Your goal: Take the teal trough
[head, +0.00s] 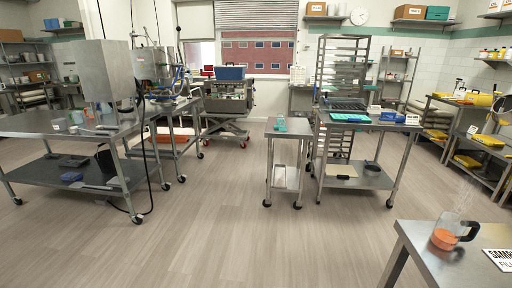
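Several teal things show in the head view, all far off, and I cannot tell for sure which is the trough. A small teal object (280,124) sits on the small steel cart (289,133) in the middle of the room. A flat teal-green tray (350,118) lies on the steel table to its right. A teal bin (437,13) stands on the high wall shelf at the upper right. Neither of my grippers is in view.
A steel bench (60,131) with a tall machine (105,72) stands at left. A table corner (425,258) with a clear jug of orange contents (446,236) is at near right. A tall rack (342,60) stands behind the middle. The floor (220,225) ahead is clear.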

